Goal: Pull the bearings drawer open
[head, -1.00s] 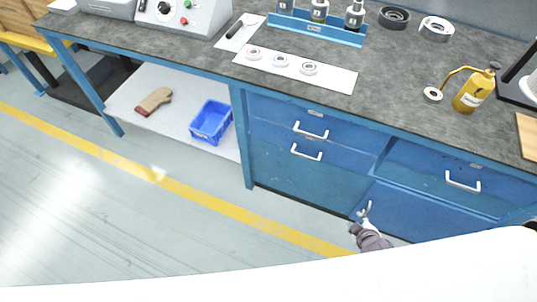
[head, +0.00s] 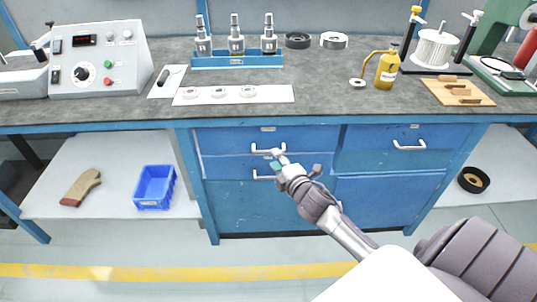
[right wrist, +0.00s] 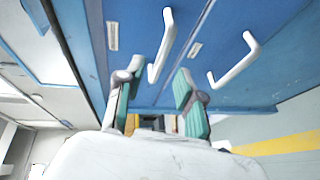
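The blue bench front has an upper left drawer (head: 222,139) with a white handle (head: 268,149), and a lower drawer (head: 222,166) with a similar handle (head: 262,176). Their small labels are unreadable, so I cannot tell which is the bearings drawer. Both look shut. My right gripper (head: 277,159) is in front of the upper left handle, near its right end. In the right wrist view my gripper (right wrist: 158,92) is open, with the upper handle (right wrist: 162,45) between and just beyond its fingertips. The lower handle (right wrist: 235,60) lies to the right. My left gripper is out of view.
Another drawer with a handle (head: 409,146) is at the right. Above, the benchtop holds a white mat (head: 272,94) with rings and a yellow oil can (head: 387,68). The floor in front is clear.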

